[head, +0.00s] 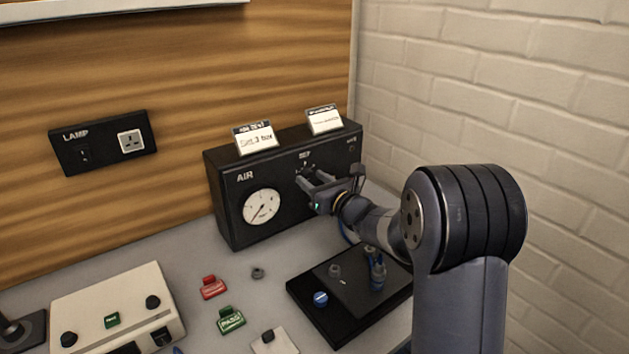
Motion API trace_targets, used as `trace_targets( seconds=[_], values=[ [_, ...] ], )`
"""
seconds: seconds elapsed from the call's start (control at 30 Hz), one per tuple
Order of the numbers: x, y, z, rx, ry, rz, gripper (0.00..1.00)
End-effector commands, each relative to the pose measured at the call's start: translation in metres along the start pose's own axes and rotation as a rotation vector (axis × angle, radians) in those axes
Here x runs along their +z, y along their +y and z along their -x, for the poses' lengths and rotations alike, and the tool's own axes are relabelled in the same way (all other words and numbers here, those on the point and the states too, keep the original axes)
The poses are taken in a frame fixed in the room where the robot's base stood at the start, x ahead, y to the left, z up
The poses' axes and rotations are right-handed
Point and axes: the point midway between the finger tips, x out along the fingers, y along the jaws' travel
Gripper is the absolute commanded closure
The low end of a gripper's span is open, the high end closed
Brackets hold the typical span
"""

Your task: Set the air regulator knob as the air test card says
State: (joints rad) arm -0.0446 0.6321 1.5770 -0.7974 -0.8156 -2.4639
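The black air box (223,208) stands against the wooden panel, with "AIR" on its front and a round white gauge (261,206) whose needle points to the lower left. The air test card (255,138) stands on top at the left; it seems to read "Set" with a number and "bar", but the digit is too small to be sure of. My gripper (309,178) is at the regulator dial on the right of the box front. Its two fingers show a little apart. The knob is mostly hidden by them, so I cannot tell whether they grip it.
A second card (324,119) stands on the box at the right. A black plate (300,289) with small fittings and a blue cap (321,299) lies in front. Red (213,287) and green (231,320) blocks and a cream control box (87,310) are left. A brick wall closes the right side.

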Motion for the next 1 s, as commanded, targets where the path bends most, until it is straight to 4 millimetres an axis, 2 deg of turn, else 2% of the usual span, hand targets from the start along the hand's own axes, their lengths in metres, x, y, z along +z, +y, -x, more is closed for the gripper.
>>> trace_targets(
  seconds=[0.03,0.47,0.77,1.0],
  values=[
    [0.0000,0.0000,0.0001,0.000,0.000,0.000,0.60],
    [0.0001,0.0000,0.0003,0.000,0.000,0.000,0.94],
    [-0.0018,-0.0003,0.0005,-0.001,0.000,-0.042,0.94],
    [-0.0041,-0.0004,0.0008,-0.001,-0.002,-0.182,0.94]
  ],
)
